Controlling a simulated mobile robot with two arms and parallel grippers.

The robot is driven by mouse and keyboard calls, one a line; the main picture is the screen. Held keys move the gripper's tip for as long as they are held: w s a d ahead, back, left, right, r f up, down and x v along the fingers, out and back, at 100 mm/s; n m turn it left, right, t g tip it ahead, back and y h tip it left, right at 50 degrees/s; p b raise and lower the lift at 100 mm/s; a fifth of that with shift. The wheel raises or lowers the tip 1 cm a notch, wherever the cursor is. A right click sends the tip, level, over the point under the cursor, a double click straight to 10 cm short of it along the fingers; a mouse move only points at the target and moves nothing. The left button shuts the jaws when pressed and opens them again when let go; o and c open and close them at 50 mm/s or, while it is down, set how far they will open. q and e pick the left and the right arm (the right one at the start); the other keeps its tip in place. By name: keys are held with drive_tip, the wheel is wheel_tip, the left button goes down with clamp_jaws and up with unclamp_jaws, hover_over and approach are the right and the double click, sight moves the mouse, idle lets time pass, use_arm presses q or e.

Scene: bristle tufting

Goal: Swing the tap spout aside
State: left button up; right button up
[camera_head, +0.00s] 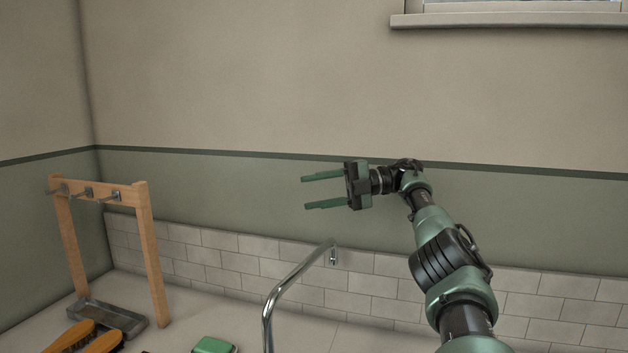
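The tap spout (293,281) is a bent chrome tube in the lower middle of the head view. It rises from the bottom edge and slants up to the right, ending in a short downturned tip. The tap's base is out of the picture. My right gripper (306,191) is above the spout, pointing left, with its two green fingers spread apart and nothing between them. It appears clear of the spout. My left gripper is not in the picture.
A wooden rack (152,255) with metal hooks stands at the left over a grey metal tray (113,317). Brushes (104,342) lie before it. A green object (214,346) is at the bottom edge. A tiled wall (226,262) runs behind, with a window sill (500,20) above right.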

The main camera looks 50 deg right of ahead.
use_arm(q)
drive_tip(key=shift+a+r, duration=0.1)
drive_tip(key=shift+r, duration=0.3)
use_arm(e)
drive_tip(key=shift+w+a+r, duration=0.2)
drive_tip(key=shift+a+r, duration=0.45)
drive_tip(key=shift+r, duration=0.1)
drive_tip(key=shift+f, duration=0.1)
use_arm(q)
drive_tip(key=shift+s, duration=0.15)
use_arm(e)
drive_tip(key=shift+f, duration=0.1)
